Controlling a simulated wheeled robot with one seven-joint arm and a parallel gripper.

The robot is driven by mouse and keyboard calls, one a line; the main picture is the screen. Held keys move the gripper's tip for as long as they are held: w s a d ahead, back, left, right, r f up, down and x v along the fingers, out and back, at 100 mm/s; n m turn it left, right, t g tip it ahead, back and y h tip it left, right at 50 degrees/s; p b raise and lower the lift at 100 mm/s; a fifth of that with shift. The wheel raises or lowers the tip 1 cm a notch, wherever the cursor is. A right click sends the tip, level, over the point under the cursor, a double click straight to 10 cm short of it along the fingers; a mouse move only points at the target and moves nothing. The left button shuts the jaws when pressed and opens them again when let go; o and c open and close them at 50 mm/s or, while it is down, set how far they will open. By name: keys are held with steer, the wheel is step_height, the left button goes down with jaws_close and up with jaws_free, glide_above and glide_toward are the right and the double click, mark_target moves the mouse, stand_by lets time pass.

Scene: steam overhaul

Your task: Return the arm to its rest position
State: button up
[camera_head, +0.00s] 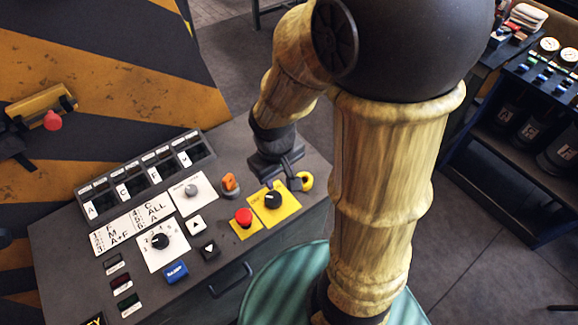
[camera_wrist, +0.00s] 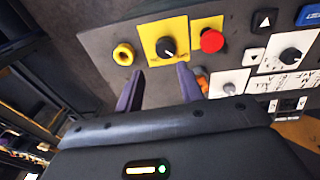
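My gripper (camera_head: 282,178) is open and empty over the right end of a grey control panel (camera_head: 75,235). In the wrist view its two fingers (camera_wrist: 160,82) stand apart with nothing between them. A black knob on a yellow plate (camera_head: 272,200) is close to the fingertips, and in the wrist view the knob (camera_wrist: 167,48) appears just beyond them. I cannot tell whether the fingers touch the panel. My arm is bent, reaching up from the base and down to the panel.
Close by are a red button (camera_head: 243,216), a yellow ring (camera_head: 305,181) and an orange switch (camera_head: 230,183). A striped machine wall (camera_head: 120,50) rises behind the panel. Dark shelving (camera_head: 520,170) stands at the right. Open floor (camera_head: 490,270) lies between.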

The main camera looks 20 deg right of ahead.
steer(key=d+r+m, duration=0.1)
steer(key=d+m+t, duration=0.1)
steer(key=m, duration=0.1)
steer(key=shift+s+d+r+y, duration=0.2)
steer(key=shift+r+y, duration=0.1)
steer(key=shift+r, duration=0.1)
stand_by(1.6)
